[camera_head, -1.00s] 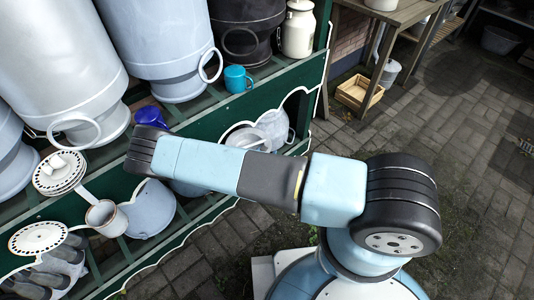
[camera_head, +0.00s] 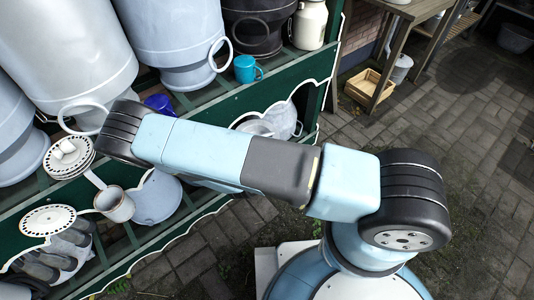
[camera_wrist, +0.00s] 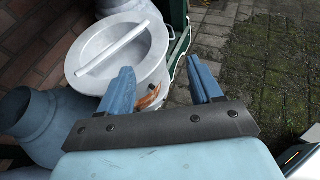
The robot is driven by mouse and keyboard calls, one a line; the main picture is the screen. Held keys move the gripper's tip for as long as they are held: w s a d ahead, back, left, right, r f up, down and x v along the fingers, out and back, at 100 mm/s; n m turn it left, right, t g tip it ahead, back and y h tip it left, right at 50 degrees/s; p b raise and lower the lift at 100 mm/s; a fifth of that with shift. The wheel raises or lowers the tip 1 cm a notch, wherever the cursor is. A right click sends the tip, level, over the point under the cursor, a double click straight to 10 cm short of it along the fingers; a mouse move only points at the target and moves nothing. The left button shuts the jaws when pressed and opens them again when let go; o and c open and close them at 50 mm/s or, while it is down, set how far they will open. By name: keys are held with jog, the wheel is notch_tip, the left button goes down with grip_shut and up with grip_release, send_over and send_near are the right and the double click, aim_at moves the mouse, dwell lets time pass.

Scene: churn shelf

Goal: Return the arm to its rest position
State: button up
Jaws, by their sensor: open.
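My gripper (camera_wrist: 164,92) shows in the wrist view with its two blue fingers apart and nothing between them. Beyond the left finger is a grey lidded churn (camera_wrist: 118,58) with a bar handle across its lid. A small orange-brown thing (camera_wrist: 150,97) shows beside the left finger; I cannot tell what it is. In the head view my arm reaches left from my base across the front of the green shelf, and its far end and the gripper are hidden there.
The green shelf (camera_head: 283,88) carries large grey churns (camera_head: 172,40), a teal mug (camera_head: 246,68), a blue cup (camera_head: 160,103) and a white-handled ladle pot (camera_head: 115,204). A wooden crate (camera_head: 368,88) stands on the paving by a bench (camera_head: 408,14).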

jog(key=shift+s+a+r, duration=0.25)
jog(key=shift+s+r, duration=0.05)
jog(key=shift+s, duration=0.3)
